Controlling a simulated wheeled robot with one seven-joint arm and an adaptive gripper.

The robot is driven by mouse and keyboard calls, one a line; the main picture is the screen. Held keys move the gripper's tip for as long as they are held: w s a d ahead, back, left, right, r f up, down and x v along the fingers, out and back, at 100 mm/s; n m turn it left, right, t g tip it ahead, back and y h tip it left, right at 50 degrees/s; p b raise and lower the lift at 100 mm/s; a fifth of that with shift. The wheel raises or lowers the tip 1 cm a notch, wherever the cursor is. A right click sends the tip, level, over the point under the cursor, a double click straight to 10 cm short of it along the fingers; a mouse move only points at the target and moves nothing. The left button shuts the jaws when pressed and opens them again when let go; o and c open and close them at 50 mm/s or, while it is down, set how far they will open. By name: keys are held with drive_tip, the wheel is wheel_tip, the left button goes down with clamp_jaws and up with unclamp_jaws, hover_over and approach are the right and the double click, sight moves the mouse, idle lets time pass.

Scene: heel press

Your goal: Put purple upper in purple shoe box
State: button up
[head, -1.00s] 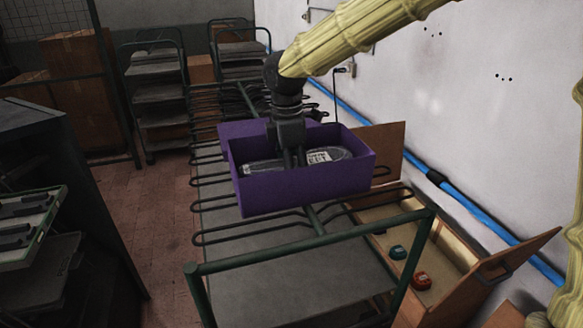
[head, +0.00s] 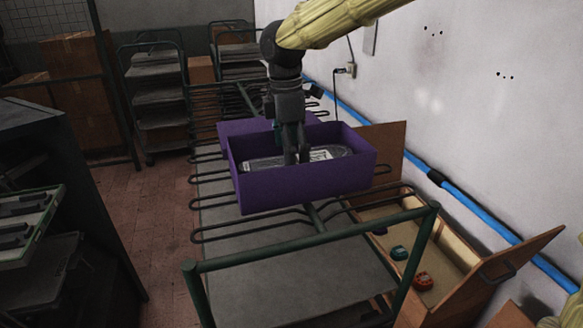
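The purple shoe box (head: 305,184) stands open on the wire rack of the green cart. The fingers look close together. Whether they touch or grip the piece cannot be told.
A wooden crate (head: 460,300) at the lower right holds small teal (head: 399,253) and red (head: 422,281) items and a small purple bit (head: 380,230). The white wall is close on the right. A dark shelf stands at left.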

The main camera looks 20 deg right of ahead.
wheel_tip(320, 180, up, 8)
drive_tip(key=b, duration=0.2)
drive_tip(key=shift+a+f, duration=0.15)
drive_tip(key=shift+a, duration=0.1)
